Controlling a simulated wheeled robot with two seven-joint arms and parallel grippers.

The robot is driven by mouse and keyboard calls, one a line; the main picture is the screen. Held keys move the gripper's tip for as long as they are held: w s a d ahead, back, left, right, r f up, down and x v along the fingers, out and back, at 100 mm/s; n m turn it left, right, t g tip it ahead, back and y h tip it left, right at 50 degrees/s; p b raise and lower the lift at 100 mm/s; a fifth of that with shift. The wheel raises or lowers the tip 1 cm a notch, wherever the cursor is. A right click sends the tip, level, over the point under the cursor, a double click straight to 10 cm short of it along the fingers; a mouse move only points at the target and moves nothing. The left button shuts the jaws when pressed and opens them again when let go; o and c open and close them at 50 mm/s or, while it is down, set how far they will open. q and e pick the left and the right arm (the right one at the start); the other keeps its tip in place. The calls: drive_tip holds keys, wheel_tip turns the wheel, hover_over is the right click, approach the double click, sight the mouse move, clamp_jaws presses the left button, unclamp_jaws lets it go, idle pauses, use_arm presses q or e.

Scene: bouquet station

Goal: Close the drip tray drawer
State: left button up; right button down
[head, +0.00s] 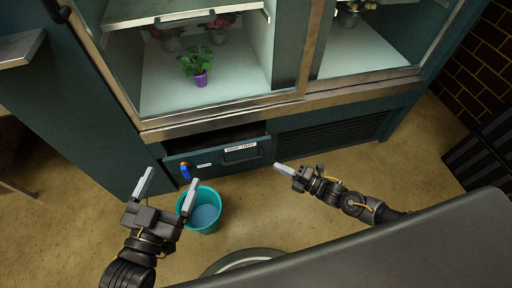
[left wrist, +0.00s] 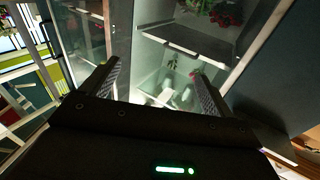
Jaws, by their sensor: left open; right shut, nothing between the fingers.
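The drip tray drawer (head: 205,164) is pulled out a little from the base of the teal cabinet. Its front has a dark handle (head: 241,154) with a white label above it, and a blue tap (head: 185,171) on the left. A dark gap shows above the front. My left gripper (head: 169,181) is open and empty, left of and nearer than the drawer front. My right gripper (head: 279,167) is shut and empty, just right of the drawer front; I cannot tell whether it touches. The left wrist view shows the left fingers (left wrist: 156,80) spread toward the cabinet glass.
A teal bucket (head: 217,217) with bluish content stands on the floor below the tap, close to my left gripper. A vent grille (head: 330,136) is right of the drawer. A potted plant (head: 201,79) stands behind the glass. A dark stack (head: 482,158) is at the right.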

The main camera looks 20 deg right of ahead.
sight(246, 144)
drive_tip(key=x, duration=0.3)
drive_tip(key=w+d+b+x, duration=0.1)
drive_tip(key=x, duration=0.3)
drive_tip(key=b+x, duration=0.1)
drive_tip(key=x, duration=0.3)
drive_tip(key=shift+w+d+f, duration=0.1)
drive_tip(key=shift+w+d, duration=0.1)
drive_tip(key=shift+w, duration=0.05)
use_arm(q)
drive_tip(key=shift+s+a+r+t+h, duration=0.1)
drive_tip(key=shift+s+r+t+h, duration=0.1)
drive_tip(key=shift+r+t+h, duration=0.45)
drive_tip(key=shift+s+r+t+h, duration=0.15)
drive_tip(key=shift+r+t+h, duration=0.15)
drive_tip(key=shift+r+t, duration=0.7)
drive_tip(key=shift+s+a+r+t+h, duration=0.15)
drive_tip(key=shift+r+t+h, duration=0.3)
drive_tip(key=shift+r, duration=0.7)
use_arm(e)
drive_tip(key=shift+w, duration=0.5)
use_arm(q)
drive_tip(key=shift+d, duration=0.1)
